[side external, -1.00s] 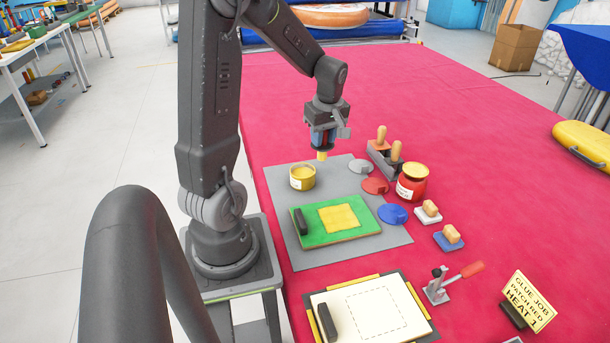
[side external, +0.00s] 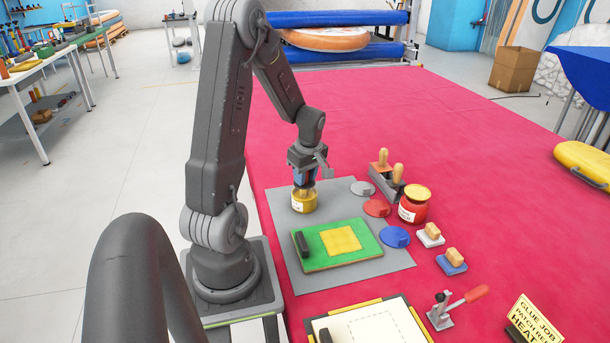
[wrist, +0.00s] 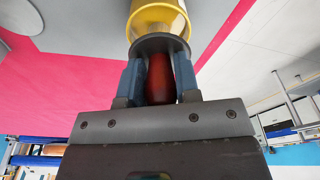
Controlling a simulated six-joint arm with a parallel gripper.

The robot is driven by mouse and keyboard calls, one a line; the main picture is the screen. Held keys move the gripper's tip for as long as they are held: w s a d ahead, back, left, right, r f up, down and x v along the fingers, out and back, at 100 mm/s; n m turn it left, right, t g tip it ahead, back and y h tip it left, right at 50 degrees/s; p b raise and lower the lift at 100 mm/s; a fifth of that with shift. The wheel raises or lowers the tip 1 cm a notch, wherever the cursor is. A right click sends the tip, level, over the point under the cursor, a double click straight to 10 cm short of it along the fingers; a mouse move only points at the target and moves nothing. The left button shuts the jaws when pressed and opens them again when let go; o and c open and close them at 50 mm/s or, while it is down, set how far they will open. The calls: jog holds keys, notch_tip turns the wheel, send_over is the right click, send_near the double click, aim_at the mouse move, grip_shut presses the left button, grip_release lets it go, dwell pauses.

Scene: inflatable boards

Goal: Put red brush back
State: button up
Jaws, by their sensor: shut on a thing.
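My gripper (side external: 305,184) is shut on the red brush and points down at the yellow pot (side external: 303,203) on the grey mat (side external: 385,270). In the wrist view, the brush's dark red handle (wrist: 160,78) is between the blue fingers (wrist: 160,85), with a dark round collar (wrist: 160,43) beyond it. The yellow pot (wrist: 158,20) lies directly past that collar. The brush's lower end is at the pot's mouth; its bristles are hidden, so I cannot tell how deep it sits.
A rack (side external: 386,184) with wooden-handled tools stands right of the pot. Grey (side external: 362,188), red (side external: 376,208) and blue (side external: 396,237) discs and a red jar (side external: 413,206) are nearby. A green board (side external: 315,255) with a yellow patch lies in front.

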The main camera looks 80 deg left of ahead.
aim_at(309, 185)
jog(key=shift+f, duration=0.1)
jog(key=o, duration=1)
jog(key=shift+c, duration=0.2)
notch_tip(309, 185, up, 12)
jog(key=d, duration=0.2)
jog(key=w+d+r+m+t, duration=0.1)
jog(key=w+d+r+m, duration=0.25)
jog(key=d, duration=0.25)
jog(key=s+d+r+m+t, duration=0.1)
jog(key=s+d+m+t, duration=0.1)
jog(key=d+m, duration=0.7)
jog(key=s+d+r+m+t+h, duration=0.1)
jog(key=s+d+r+m+t, duration=0.1)
jog(key=d+m, duration=0.8)
jog(key=s+d+t, duration=0.1)
jog(key=s+d, duration=0.1)
jog(key=d, duration=0.2)
jog(key=shift+s+d+r+h, duration=0.15)
jog(key=shift+d+r+h, duration=0.15)
jog(key=shift+d, duration=0.05)
